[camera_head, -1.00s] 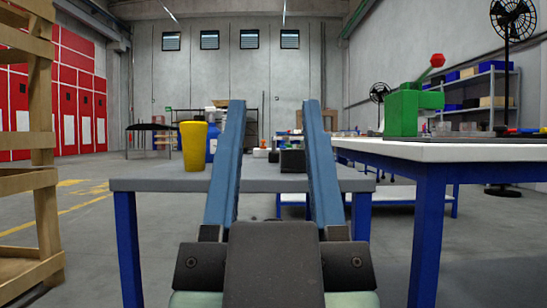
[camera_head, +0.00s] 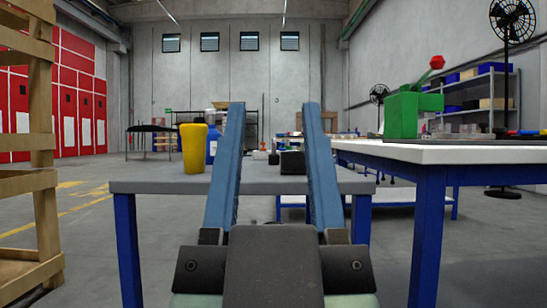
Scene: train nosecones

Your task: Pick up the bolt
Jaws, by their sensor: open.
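My gripper (camera_head: 275,108) is open and empty, its two long blue fingers pointing forward and up in front of the camera. Beyond it stands a grey-topped table (camera_head: 150,186) with blue legs. On that table I see a yellow cup (camera_head: 193,148), a blue bottle (camera_head: 212,145) partly behind the left finger, and a dark block (camera_head: 292,162) between the fingers near the right one. Small items, one white (camera_head: 262,152) and one dark (camera_head: 273,159), also stand between the fingers, too small to identify. I cannot make out a bolt for certain.
A white-topped table (camera_head: 430,153) with blue legs stands close on the right, bearing a green machine (camera_head: 410,114) with a red knob. A wooden frame (camera_head: 42,150) rises at the left edge. Open floor (camera_head: 85,240) lies between the frame and the grey table.

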